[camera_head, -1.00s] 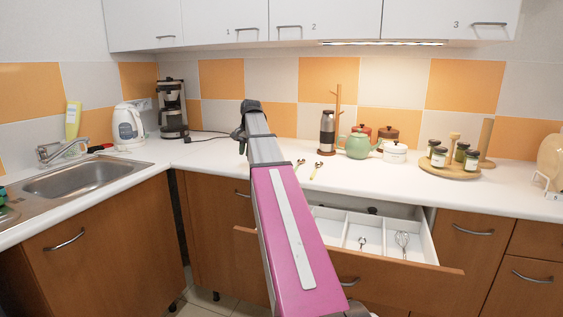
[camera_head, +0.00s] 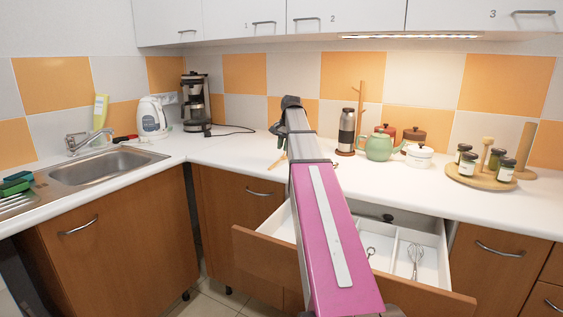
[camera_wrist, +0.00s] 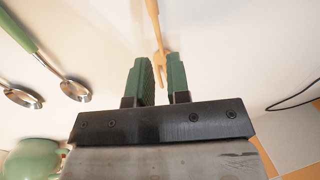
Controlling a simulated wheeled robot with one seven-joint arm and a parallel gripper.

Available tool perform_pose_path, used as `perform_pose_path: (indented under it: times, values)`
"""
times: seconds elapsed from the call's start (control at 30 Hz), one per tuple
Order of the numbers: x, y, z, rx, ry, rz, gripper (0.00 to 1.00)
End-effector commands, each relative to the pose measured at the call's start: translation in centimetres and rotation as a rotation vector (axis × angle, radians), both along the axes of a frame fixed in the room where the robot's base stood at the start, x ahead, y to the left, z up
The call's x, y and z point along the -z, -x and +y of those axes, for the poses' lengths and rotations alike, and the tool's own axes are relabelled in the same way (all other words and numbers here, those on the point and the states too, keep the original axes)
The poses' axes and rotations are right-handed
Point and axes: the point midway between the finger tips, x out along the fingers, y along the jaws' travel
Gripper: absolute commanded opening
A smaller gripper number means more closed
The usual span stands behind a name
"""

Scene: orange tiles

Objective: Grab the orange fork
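In the head view, a small piece of the fork (camera_head: 278,161) shows beside the end of my arm. My gripper (camera_wrist: 162,70) is open, with a finger on each side of the fork and small gaps beside it. Whether either finger touches the fork, I cannot tell. In the head view my arm hides most of the gripper area.
Two spoons (camera_wrist: 74,88) lie to the left in the wrist view. A green teapot (camera_head: 379,147) and a dark grinder (camera_head: 347,131) stand on the counter to the right. A drawer (camera_head: 415,270) is open below. The sink (camera_head: 105,165) is at left.

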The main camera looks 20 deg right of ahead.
Motion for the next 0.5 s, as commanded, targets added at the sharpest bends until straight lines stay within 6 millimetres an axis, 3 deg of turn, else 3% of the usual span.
perform_pose_path:
  times: [0.33,0.5]
  values:
    - [4.1,-0.2,0.7,0.000,-0.001,0.002,0.17]
    - [4.9,-0.4,0.8,0.000,0.000,0.000,0.17]
